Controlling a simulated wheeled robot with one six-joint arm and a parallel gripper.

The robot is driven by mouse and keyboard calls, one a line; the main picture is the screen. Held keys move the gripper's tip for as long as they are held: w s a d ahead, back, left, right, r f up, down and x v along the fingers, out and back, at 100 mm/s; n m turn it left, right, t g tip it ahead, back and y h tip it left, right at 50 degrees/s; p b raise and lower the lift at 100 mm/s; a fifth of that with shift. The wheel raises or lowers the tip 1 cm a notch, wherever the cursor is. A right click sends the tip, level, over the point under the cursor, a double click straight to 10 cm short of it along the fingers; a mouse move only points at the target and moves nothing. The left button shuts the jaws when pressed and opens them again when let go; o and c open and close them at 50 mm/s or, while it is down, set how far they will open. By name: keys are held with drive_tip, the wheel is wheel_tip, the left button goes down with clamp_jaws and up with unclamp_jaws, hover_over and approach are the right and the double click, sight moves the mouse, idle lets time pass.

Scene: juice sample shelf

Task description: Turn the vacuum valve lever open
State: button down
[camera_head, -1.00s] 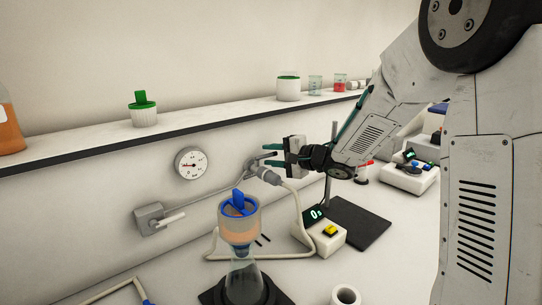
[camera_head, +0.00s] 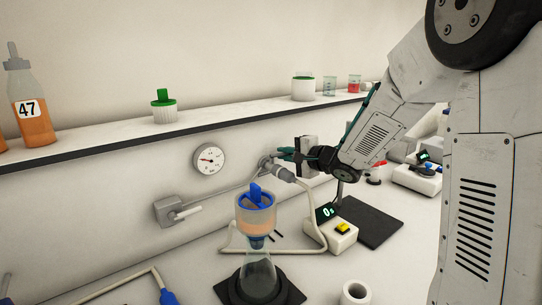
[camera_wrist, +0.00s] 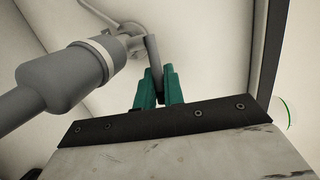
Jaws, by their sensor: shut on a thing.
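The vacuum valve (camera_head: 266,162) is a grey fitting on the back wall, right of the round gauge. In the wrist view its body (camera_wrist: 122,32) is at the top, with the grey lever (camera_wrist: 154,58) angling down from it. My gripper (camera_head: 287,154) is at the valve, and its teal fingers are shut on the lever. The wrist view shows the fingers (camera_wrist: 158,88) on both sides of the lever's lower end. In the head view the lever is too small to tell its angle.
A thick grey hose connector (camera_head: 284,174) hangs close below my gripper, its hose running to the bench. A filter funnel on a flask (camera_head: 257,270) stands in front. The gauge (camera_head: 209,159) and a grey wall box (camera_head: 168,210) are left. A shelf (camera_head: 120,137) runs above.

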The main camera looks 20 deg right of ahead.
drive_tip(key=c, duration=1.5)
unclamp_jaws()
drive_tip(key=shift+s+d, duration=0.1)
drive_tip(key=v, duration=0.7)
drive_tip(key=shift+s, duration=0.25)
drive_tip(key=shift+d+r, duration=0.1)
drive_tip(key=shift+d, duration=0.05)
